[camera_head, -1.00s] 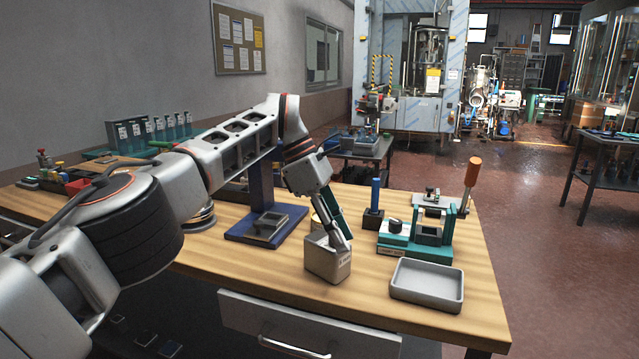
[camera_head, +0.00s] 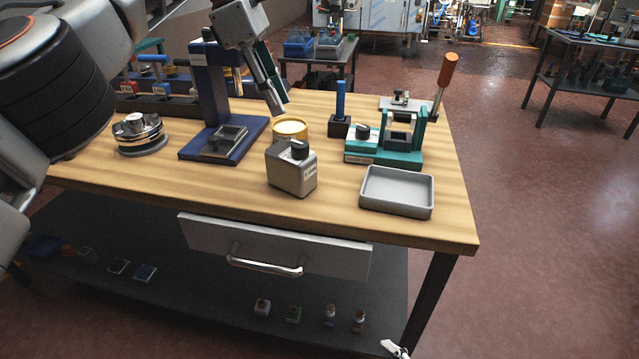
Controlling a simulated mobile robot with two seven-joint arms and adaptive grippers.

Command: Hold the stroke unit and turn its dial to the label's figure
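The stroke unit, a small grey box (camera_head: 290,178), stands upright near the middle of the bench. It has a black dial (camera_head: 298,149) on top and a white label on its right side, too small to read. My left gripper (camera_head: 275,108) is above and behind the box, pointing down, apart from it. Its fingers overlap in this view, so its opening cannot be told; nothing shows held in it. My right gripper is not clearly in view.
Right of the box are an empty grey tray (camera_head: 397,208), a teal fixture (camera_head: 385,159) with an orange-handled lever (camera_head: 447,72), and a dark block with a blue post (camera_head: 341,100). A yellow round dish (camera_head: 290,128) and blue stand (camera_head: 212,100) are behind. The bench front is clear.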

